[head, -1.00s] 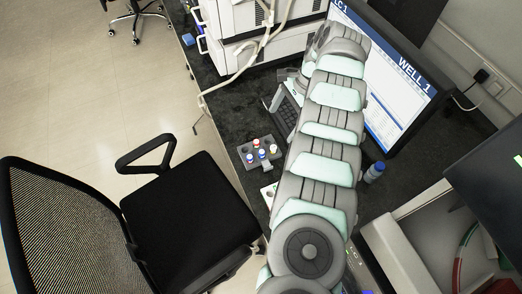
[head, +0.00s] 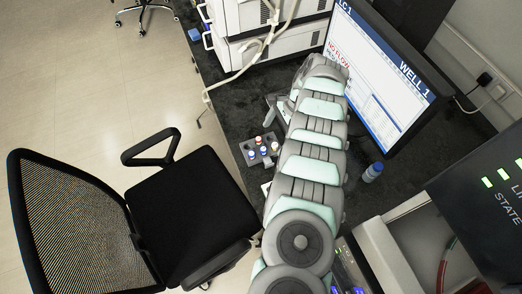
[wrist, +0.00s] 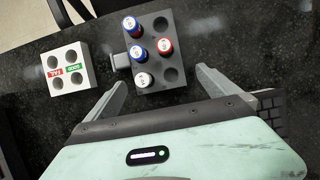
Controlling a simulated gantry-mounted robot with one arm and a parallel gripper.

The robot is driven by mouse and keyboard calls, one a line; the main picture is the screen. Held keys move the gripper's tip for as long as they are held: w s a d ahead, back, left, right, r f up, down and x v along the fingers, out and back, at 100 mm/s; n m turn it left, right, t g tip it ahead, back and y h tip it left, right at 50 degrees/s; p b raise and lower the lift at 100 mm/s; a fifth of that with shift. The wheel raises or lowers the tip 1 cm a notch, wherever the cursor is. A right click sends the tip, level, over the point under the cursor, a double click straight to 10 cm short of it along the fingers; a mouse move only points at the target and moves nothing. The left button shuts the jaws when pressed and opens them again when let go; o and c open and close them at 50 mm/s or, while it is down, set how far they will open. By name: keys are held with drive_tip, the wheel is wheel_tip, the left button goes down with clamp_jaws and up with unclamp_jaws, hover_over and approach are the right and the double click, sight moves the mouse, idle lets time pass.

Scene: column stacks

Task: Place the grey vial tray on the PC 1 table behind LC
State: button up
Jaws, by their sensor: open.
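The grey vial tray (wrist: 148,34) lies flat on the dark tabletop in the wrist view. It holds several vials with blue, red and white caps, and some of its wells are empty. A small tab sticks out of its left side. In the head view the tray (head: 256,161) stands near the desk's front edge, left of my arm. My gripper (wrist: 160,82) is open and empty, its two fingers spread toward the tray's near end, with the tray not grasped. In the head view my arm mostly hides the gripper.
A white block with red and green labels (wrist: 69,71) sits left of the tray. A keyboard (wrist: 272,108) lies right of my gripper.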

sight(272, 141)
drive_tip(key=b+x, duration=0.1)
drive_tip(key=x, duration=0.2)
drive_tip(key=shift+s+d+f, duration=0.1)
drive_tip(key=shift+s+f, duration=0.05)
drive_tip(key=shift+s, duration=0.05)
drive_tip(key=shift+w, duration=0.1)
drive_tip(key=c, duration=1.5)
drive_tip(key=shift+c, duration=0.2)
wheel_tip(272, 141, up, 20)
drive_tip(key=p, duration=0.4)
